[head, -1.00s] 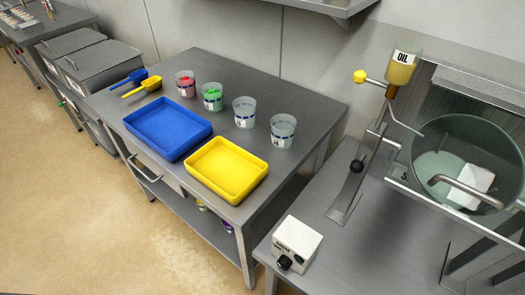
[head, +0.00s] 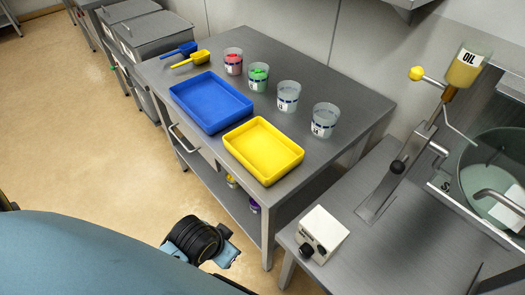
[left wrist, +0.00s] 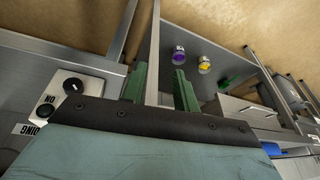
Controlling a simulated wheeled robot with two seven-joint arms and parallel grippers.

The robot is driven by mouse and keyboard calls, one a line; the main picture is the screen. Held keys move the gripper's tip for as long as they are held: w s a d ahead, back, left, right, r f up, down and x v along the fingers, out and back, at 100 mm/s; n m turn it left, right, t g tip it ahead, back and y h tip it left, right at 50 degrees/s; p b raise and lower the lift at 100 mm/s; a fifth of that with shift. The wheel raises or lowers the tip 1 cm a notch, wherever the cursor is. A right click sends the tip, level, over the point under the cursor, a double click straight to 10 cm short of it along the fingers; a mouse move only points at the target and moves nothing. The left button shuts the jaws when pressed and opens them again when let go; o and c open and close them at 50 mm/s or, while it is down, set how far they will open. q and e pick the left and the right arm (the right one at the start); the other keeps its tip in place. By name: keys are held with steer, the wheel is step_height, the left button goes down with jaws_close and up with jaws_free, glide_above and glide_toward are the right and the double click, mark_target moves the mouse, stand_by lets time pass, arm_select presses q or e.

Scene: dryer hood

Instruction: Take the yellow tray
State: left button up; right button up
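The yellow tray (head: 263,150) lies flat and looks empty on the steel table (head: 340,95), near its front right corner, just right of the blue tray (head: 211,102). In the left wrist view, my left gripper (left wrist: 160,90) has two green fingers well apart with nothing held between them. A table leg and the lower shelf show beyond the fingers; the yellow tray does not show there. In the head view, my left arm is in front of and below the table, apart from the tray. My right gripper is not in view.
Behind the trays stand several cups, one with red (head: 233,62) and one with green contents (head: 259,77). Blue and yellow scoops (head: 190,60) lie at the far left. A white control box (head: 322,234) sits on the right bench, beside an oil bottle stand (head: 400,165). Floor in front is clear.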

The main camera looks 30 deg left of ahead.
arm_select(q)
steer(key=w+d+r+m+t, duration=0.2)
steer(key=w+r+m+t, duration=0.35)
steer(key=w+r, duration=0.45)
steer(key=w+d+r+m+t, duration=0.2)
steer(key=w+r+m+t, duration=0.3)
steer(key=w+r, duration=0.55)
steer(key=w+d+r+m+t+h, duration=0.2)
steer(key=d+r+m+t+h, duration=0.3)
steer(key=d+r+m+h, duration=0.55)
steer(key=s+d+r+m+g+h, duration=0.2)
steer(key=d+m+g+h, duration=0.35)
steer(key=m, duration=0.85)
steer(key=m+g+y, duration=1.4)
steer(key=m+y, duration=0.2)
steer(key=m, duration=0.5)
glide_above(240, 156)
step_height(240, 156, down, 23)
steer(key=shift+s+d+r, duration=0.1)
steer(key=shift+w+a+f+p, duration=0.15)
steer(key=shift+f+p, duration=0.1)
steer(key=shift+f, duration=1.3)
steer(key=shift+w+a+f+p, duration=0.15)
steer(key=shift+f+p, duration=0.1)
steer(key=shift+f, duration=1.25)
jaws_close()
